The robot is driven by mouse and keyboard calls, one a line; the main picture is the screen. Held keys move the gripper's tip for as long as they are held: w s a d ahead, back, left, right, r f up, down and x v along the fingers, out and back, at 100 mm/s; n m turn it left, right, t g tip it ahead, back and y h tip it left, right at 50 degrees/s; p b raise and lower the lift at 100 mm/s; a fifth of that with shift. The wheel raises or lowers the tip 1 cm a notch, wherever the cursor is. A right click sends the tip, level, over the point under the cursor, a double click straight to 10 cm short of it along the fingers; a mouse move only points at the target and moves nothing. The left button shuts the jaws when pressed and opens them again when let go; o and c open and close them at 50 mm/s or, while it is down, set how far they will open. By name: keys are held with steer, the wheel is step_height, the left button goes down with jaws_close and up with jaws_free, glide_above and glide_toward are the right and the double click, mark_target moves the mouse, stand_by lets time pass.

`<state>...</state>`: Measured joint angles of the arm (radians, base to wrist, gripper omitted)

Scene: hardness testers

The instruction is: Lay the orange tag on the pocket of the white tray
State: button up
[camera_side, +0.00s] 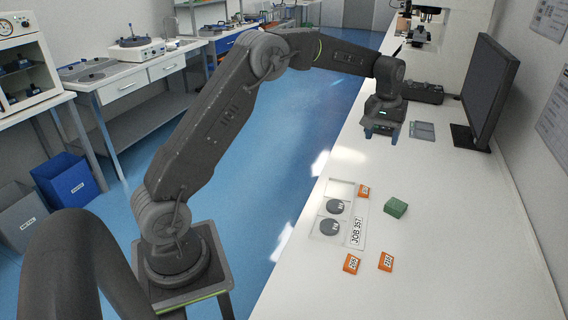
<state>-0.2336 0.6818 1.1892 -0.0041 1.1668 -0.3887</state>
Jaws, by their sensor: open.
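The white tray (322,228) lies on the bench. It holds two grey round discs (334,207), and its far square pocket (342,189) looks empty. A label reading JOB 357 (357,231) is on its right side. One small orange tag (364,191) is at the tray's far right edge; I cannot tell if it rests on the tray or beside it. Two more orange tags, one left (351,263) and one right (386,261), lie on the bench in front of the tray. My gripper (380,133) is open and empty, pointing down beyond the tray.
A green block (396,207) sits on the bench right of the tray. A grey flat pad (422,131) lies right of my gripper. A monitor (488,90) and a microscope (420,20) stand farther back. The right front of the bench (470,250) is clear.

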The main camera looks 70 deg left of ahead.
steer(key=s+d+r+m+t, duration=0.1)
steer(key=s+d+r+m, duration=0.1)
steer(key=s+d+r, duration=0.35)
steer(key=s+d+r+m+t, duration=0.1)
steer(key=s+d+r+m, duration=0.15)
steer(key=s+r, duration=0.6)
steer(key=s+d+f+m+t, duration=0.1)
steer(key=s+d+f, duration=0.1)
steer(key=s, duration=0.8)
steer(key=s+d+f+m+t, duration=0.1)
steer(key=s+d+f, duration=0.2)
steer(key=s, duration=0.8)
steer(key=shift+f+m, duration=0.35)
steer(key=shift+f, duration=0.15)
